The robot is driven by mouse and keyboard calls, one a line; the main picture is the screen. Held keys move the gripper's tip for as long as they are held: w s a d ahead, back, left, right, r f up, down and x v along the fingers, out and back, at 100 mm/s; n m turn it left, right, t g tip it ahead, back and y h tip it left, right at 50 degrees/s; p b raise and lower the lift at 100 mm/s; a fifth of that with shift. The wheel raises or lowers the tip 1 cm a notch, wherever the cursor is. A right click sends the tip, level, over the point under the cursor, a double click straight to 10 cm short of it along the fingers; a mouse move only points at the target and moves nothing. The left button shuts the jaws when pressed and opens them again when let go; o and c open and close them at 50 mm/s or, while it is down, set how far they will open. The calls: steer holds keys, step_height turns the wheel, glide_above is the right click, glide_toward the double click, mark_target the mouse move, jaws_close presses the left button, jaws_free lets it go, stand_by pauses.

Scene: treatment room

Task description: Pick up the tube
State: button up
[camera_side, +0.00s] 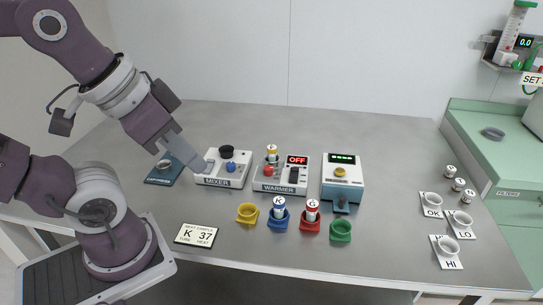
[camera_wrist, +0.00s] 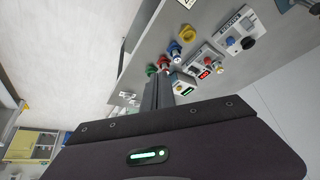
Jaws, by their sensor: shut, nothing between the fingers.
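A white tube with a blue band marked K (camera_side: 279,207) stands upright in a blue holder (camera_side: 278,224). A similar tube with a red band (camera_side: 312,210) stands in a red holder (camera_side: 311,226). A yellow-banded tube (camera_side: 272,153) stands at the back of the warmer (camera_side: 280,178). My gripper (camera_side: 205,168) is shut and empty, beside the left end of the mixer (camera_side: 224,169), up and left of the holders and apart from the tubes. In the wrist view its fingers (camera_wrist: 158,92) are together, with the coloured holders beyond them.
Empty yellow (camera_side: 247,213) and green (camera_side: 341,231) holders flank the tubes. A sign reading K 37 (camera_side: 196,235) lies at front left. A device with a green display (camera_side: 342,176) stands right of the warmer.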

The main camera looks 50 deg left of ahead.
steer(key=o, duration=1.1)
steer(key=w+a+f+n+t, duration=0.1)
steer(key=w+a, duration=0.1)
steer(key=w, duration=0.8)
steer(key=n+t+y, duration=0.4)
steer(key=y, duration=0.1)
glide_above(270, 153)
steer(key=s+d, duration=0.3)
steer(key=d, duration=0.4)
step_height(270, 153, down, 16)
steer(key=shift+n+t+y, duration=0.5)
steer(key=shift+y, duration=0.3)
steer(key=a+f, duration=0.1)
steer(key=f, duration=0.1)
steer(key=a+f, duration=0.2)
steer(key=f, duration=0.1)
steer(key=a+f, duration=0.1)
steer(key=f, duration=0.1)
steer(key=shift+s+a+f, duration=0.2)
steer(key=shift+s+f, duration=0.05)
steer(key=shift+s, duration=0.1)
steer(key=x, duration=0.6)
steer(key=shift+w+a+f, duration=0.15)
steer(key=shift+w+a, duration=0.05)
steer(key=shift+a, duration=0.15)
